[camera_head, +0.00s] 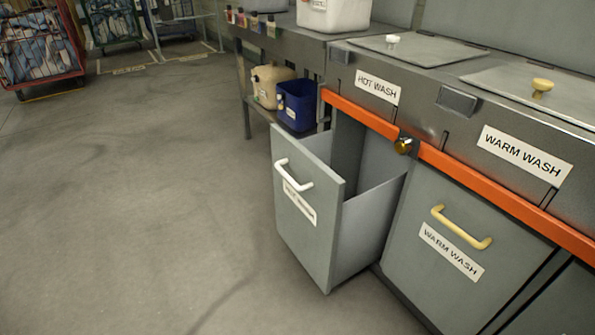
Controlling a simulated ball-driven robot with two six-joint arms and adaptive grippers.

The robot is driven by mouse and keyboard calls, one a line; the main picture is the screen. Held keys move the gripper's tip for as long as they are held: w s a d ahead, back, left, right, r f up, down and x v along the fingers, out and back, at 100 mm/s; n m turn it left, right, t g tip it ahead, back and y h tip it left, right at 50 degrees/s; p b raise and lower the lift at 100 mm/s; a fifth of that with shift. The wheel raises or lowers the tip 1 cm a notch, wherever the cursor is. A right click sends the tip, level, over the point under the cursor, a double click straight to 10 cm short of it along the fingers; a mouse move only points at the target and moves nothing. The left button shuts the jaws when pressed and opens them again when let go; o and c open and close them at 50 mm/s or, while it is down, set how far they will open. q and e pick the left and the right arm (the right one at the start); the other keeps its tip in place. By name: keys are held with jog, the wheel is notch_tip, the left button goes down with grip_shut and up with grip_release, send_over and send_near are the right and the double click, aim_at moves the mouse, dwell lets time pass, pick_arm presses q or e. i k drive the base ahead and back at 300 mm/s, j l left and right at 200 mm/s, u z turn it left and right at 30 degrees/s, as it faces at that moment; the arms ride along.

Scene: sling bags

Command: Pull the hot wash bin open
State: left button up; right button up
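The hot wash bin (308,230) is a grey drawer-like bin under the counter, standing pulled out from the cabinet. Its front carries a white handle (293,177) and a white label (299,203) too small to read surely. Its open top shows an interior that looks empty, though its floor is hidden. A "HOT WASH" sign (377,87) is on the counter front above it. Neither of my grippers is in view.
The warm wash bin (450,250), with a yellow handle (461,228), is shut to the right. An orange rail (490,195) with a brass knob (403,145) runs above. A blue container (296,104) sits on a low shelf behind. The floor at left is clear; caged carts (40,45) stand far left.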

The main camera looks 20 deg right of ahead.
aim_at(333, 240)
jog(key=i+j+z, duration=0.1)
jog(key=z, duration=0.3)
jog(key=i+j+z, duration=0.1)
jog(key=z, duration=0.25)
jog(key=j+z, duration=0.4)
jog(key=i+l, duration=0.05)
jog(key=l, duration=0.05)
